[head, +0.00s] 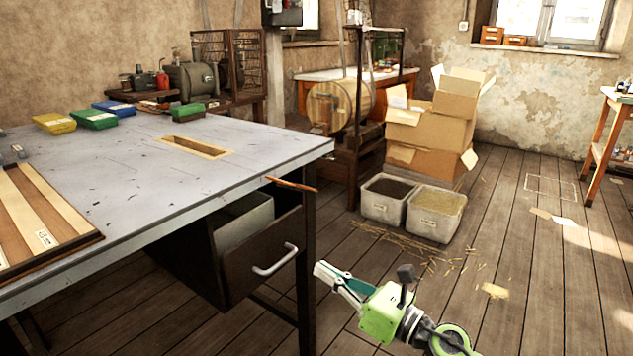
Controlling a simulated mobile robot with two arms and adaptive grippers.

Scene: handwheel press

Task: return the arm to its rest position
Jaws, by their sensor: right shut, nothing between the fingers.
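My right gripper (335,280), with green and grey parts, shows at the lower middle of the head view. Its fingers are together with nothing between them, and they point up and to the left. It is over the wooden floor, to the right of the grey workbench (160,205) and apart from it. Part of my right arm runs out of the picture at the bottom. My left gripper is not in view.
The bench has an open drawer (265,245) with a handle facing my gripper. Yellow, green and blue boxes (93,119) lie on the benchtop. Two grey bins (431,222) and cardboard boxes (432,130) stand behind. Floor (545,260) to the right is largely clear.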

